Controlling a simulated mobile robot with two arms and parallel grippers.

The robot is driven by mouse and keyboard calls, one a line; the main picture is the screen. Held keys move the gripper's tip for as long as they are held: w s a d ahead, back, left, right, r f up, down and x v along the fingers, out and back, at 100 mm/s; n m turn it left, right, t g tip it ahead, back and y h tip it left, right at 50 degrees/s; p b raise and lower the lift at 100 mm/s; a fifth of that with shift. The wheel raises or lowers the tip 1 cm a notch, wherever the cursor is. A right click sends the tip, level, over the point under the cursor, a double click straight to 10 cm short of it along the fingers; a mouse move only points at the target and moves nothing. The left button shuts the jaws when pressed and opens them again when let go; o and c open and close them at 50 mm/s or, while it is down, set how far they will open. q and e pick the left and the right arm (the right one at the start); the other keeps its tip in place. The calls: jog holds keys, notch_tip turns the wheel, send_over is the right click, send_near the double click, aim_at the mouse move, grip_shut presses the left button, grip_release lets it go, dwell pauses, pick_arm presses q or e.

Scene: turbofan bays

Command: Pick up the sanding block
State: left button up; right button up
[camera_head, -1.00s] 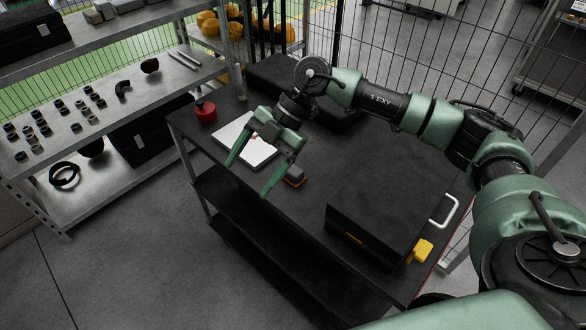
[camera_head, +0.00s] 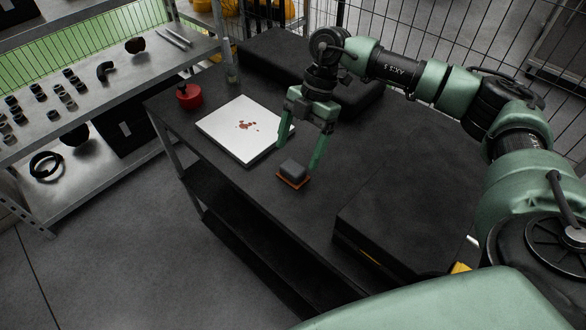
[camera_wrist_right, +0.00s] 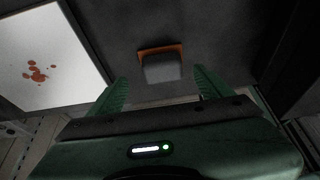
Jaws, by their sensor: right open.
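The sanding block (camera_head: 293,171) is a small dark grey block with an orange-red base. It lies on the black table (camera_head: 241,192) near the front edge. My right gripper (camera_head: 298,156) is open and empty, pointing down just behind and above the block. In the right wrist view the block (camera_wrist_right: 161,66) sits ahead of the gap between the two green fingers (camera_wrist_right: 160,88), roughly centred and apart from them. My left gripper is not in view.
A white panel (camera_head: 222,132) with reddish spots lies left of the block. A red round object (camera_head: 189,97) stands at the table's left corner. A large black case (camera_head: 405,225) is to the right. Shelving (camera_head: 110,95) stands at the left.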

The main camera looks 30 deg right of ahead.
aim_at(293, 166)
jog(key=x, duration=0.1)
jog(key=p+x, duration=0.1)
jog(key=x, duration=0.2)
jog(key=shift+s+a+p, duration=0.25)
jog(key=shift+s+p, duration=0.1)
jog(key=shift+p, duration=0.05)
jog(key=shift+f, duration=0.35)
jog(key=c, duration=1.5)
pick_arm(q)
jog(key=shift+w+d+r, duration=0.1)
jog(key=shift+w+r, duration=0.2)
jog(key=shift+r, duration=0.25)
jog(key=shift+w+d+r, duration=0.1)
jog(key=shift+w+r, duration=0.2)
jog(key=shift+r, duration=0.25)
pick_arm(e)
jog(key=shift+r, duration=0.15)
